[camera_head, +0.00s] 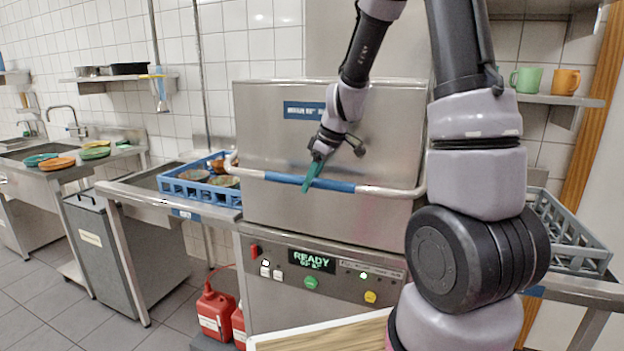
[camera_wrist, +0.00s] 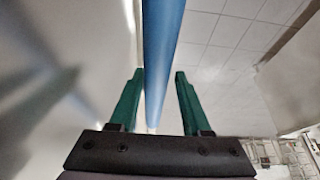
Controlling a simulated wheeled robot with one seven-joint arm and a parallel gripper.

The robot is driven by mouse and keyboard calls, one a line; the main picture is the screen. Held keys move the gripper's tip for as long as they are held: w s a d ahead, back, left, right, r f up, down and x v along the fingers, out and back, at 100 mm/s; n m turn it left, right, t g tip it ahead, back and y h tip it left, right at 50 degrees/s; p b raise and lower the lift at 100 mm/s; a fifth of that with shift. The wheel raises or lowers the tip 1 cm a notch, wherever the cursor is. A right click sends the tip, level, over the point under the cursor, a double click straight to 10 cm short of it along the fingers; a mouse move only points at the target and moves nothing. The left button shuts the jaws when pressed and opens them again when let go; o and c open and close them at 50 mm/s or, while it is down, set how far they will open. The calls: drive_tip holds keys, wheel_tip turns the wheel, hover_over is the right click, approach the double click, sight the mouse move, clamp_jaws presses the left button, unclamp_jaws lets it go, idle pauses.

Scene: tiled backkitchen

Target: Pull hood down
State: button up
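The hood (camera_head: 375,125) is a stainless steel box on the dishwasher, with a blue label. Its lower edge meets the front panel, and I see no open gap there. A bar handle with a blue grip (camera_head: 335,186) runs across its front. My gripper (camera_head: 312,174) is at the blue grip, left of the handle's middle. In the wrist view, the green fingers of my gripper (camera_wrist: 157,76) are apart, with the blue grip (camera_wrist: 162,50) running between them. A gap shows on the right side of the grip; contact on the left is unclear.
The control panel (camera_head: 320,265) reads READY. A blue rack (camera_head: 205,190) with bowls stands on the left table, and a grey rack (camera_head: 570,235) on the right one.

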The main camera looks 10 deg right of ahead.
drive_tip(key=o, duration=0.3)
drive_tip(key=shift+s+a+f, duration=0.25)
drive_tip(key=shift+s+a, duration=0.15)
drive_tip(key=shift+s, duration=0.05)
drive_tip(key=shift+w+d, duration=0.1)
drive_tip(key=shift+w+d+r, duration=0.1)
drive_tip(key=shift+d+r, duration=0.05)
drive_tip(key=shift+d+r, duration=0.15)
drive_tip(key=shift+r, duration=0.15)
drive_tip(key=v, duration=1)
drive_tip(key=shift+r, duration=0.1)
drive_tip(key=s+d+r+m+t+h, duration=0.1)
drive_tip(key=s+r+m+t, duration=0.1)
drive_tip(key=s+r+m, duration=0.3)
drive_tip(key=s+d+r+m+t, duration=0.1)
drive_tip(key=s+r+m+t, duration=0.1)
drive_tip(key=s+r+m, duration=0.4)
drive_tip(key=s+m, duration=0.4)
drive_tip(key=s, duration=0.3)
drive_tip(key=shift+s+h, duration=0.2)
drive_tip(key=shift+h, duration=0.2)
